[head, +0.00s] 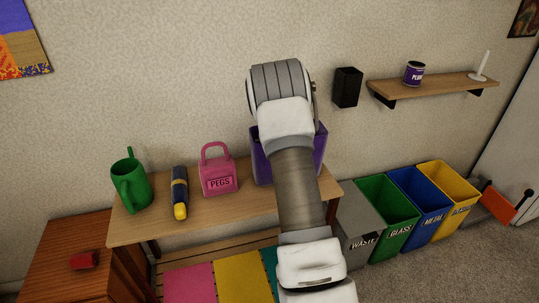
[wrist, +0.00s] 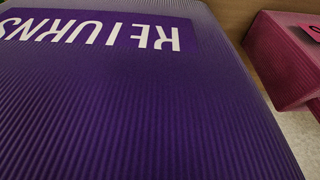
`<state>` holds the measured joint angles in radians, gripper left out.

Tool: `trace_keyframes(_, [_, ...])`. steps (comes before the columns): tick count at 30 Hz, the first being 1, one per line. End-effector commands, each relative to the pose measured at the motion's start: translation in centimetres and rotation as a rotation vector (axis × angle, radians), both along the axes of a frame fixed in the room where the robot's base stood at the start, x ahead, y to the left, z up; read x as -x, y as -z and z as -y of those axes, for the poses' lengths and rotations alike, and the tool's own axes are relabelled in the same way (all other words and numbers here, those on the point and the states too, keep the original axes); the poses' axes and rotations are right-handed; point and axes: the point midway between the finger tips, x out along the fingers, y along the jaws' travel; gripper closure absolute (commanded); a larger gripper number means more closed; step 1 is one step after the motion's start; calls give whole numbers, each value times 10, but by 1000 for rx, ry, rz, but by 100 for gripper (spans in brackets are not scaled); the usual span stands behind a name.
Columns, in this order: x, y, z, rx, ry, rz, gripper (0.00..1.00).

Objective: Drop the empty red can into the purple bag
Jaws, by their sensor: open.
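The purple bag (head: 259,160) stands at the right end of the wooden bench, partly hidden behind my arm. It fills most of the wrist view (wrist: 150,110), where its ribbed side and a RETURNS label appear upside down, very close. Its opening and inside are not visible. A small red object (head: 84,260) lies on the brown cabinet at the lower left; I cannot tell whether it is the red can. No other red can shows. My gripper is hidden behind my arm in the head view, and no fingers show in the wrist view.
A pink PEGS bag (head: 218,179) stands left of the purple bag and edges into the wrist view (wrist: 285,65). A flashlight (head: 180,190) and green watering can (head: 131,187) are farther left. Bins, including the grey WASTE bin (head: 357,239), stand right. A shelf (head: 430,90) hangs above.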

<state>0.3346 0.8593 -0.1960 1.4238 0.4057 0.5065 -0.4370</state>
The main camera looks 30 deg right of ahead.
Motion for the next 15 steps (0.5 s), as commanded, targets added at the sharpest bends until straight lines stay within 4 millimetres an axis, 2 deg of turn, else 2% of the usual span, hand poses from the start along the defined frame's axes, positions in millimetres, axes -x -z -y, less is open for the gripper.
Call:
trace_keyframes(5, [0,-8,0,0,0,0,0])
trace_keyframes(8, [1,-21,0,1,0,1,0])
trace_keyframes(15, [22,-73,-7,1,1,3,0])
